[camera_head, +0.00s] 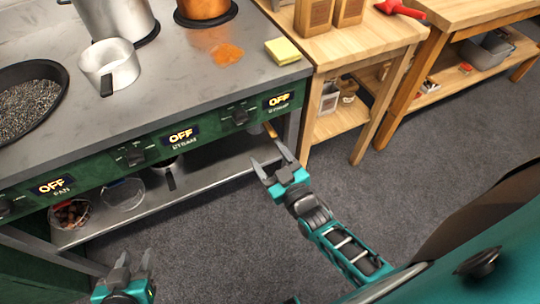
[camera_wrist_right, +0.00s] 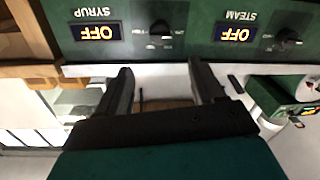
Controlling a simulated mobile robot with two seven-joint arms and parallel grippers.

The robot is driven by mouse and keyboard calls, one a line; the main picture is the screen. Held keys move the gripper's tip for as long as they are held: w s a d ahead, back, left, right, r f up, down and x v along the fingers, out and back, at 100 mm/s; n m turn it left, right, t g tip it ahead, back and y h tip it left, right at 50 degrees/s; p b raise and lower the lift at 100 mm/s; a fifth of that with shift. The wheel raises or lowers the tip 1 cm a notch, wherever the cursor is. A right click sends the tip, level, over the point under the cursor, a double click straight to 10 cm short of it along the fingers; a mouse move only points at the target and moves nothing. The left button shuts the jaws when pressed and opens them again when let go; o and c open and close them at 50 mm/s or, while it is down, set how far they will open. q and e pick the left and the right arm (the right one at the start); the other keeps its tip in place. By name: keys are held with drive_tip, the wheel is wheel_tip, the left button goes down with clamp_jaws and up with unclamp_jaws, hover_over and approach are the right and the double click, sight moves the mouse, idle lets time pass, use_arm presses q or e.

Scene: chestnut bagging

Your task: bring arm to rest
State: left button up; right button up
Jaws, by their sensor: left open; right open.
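My right gripper (camera_head: 270,159) is open in front of the green stove cabinet, below the right-hand OFF panel, over the edge of the lower shelf. Its fingers also show in the right wrist view (camera_wrist_right: 162,78), apart, with nothing seen held between them. My left gripper (camera_head: 134,262) is low at the bottom left of the head view, open and empty over the floor. Most of the left arm is out of the picture.
The stove counter (camera_head: 190,75) holds a black pan (camera_head: 52,68), a white pot (camera_head: 125,70) and a yellow sponge (camera_head: 283,51). The lower steel shelf (camera_head: 215,172) holds bowls. A wooden table (camera_head: 345,45) stands right. Grey floor (camera_head: 420,150) is open.

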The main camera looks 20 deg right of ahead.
drive_tip(key=shift+s, duration=0.15)
idle(0.4)
drive_tip(key=s+f+m+g, duration=0.1)
drive_tip(key=s+g, duration=0.6)
drive_tip(key=s, duration=0.3)
drive_tip(key=shift+s+f, duration=0.15)
drive_tip(key=shift+s, duration=0.25)
